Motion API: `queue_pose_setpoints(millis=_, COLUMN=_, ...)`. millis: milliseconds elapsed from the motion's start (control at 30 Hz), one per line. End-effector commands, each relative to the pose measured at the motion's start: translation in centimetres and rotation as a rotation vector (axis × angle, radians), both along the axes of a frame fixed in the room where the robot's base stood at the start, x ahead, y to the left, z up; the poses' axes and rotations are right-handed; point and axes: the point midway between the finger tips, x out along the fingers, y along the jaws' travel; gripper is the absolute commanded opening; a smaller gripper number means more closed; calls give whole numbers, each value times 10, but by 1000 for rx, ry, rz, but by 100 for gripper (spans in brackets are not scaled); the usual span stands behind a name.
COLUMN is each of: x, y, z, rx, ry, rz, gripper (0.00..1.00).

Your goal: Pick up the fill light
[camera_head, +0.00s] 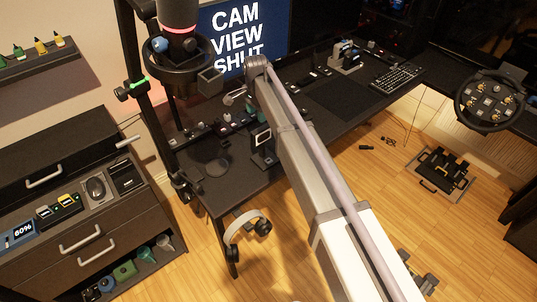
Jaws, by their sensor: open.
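A small device with a pale, lit rectangular face (261,137) stands on the left part of the black desk; it looks like the fill light, though I cannot be sure. My arm reaches up from the bottom right and bends at a grey joint just above and left of the desk's middle. My gripper (236,98) seems to be the small grey end left of that joint, above and left of the lit device and apart from it. It looks open and empty. The fingers are small and partly hidden by the arm.
A black stand with a microphone (178,14) rises at the left, near the monitor (236,36). A keyboard (397,78) and racing wheel (491,100) are at the right. Headphones (247,228) hang at the desk's front. A drawer cabinet (87,240) stands left.

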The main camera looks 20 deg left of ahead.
Motion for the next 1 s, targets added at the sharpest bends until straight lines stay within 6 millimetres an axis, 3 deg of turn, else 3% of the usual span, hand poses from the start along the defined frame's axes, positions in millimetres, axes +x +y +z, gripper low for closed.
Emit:
queue_pose_setpoints(millis=300, x=1, y=-2, z=-57, rx=0, ry=0, rz=1, gripper=55)
queue_pose_setpoints(millis=533, x=1, y=-3, z=-62, rx=0, ry=0, rz=2, gripper=55)
queue_pose_setpoints(millis=800, x=3, y=-7, z=-111, rx=0, ry=0, rz=2, gripper=55)
queue_pose_setpoints(millis=1000, x=3, y=-8, z=-108, rx=0, ry=0, rz=2, gripper=55)
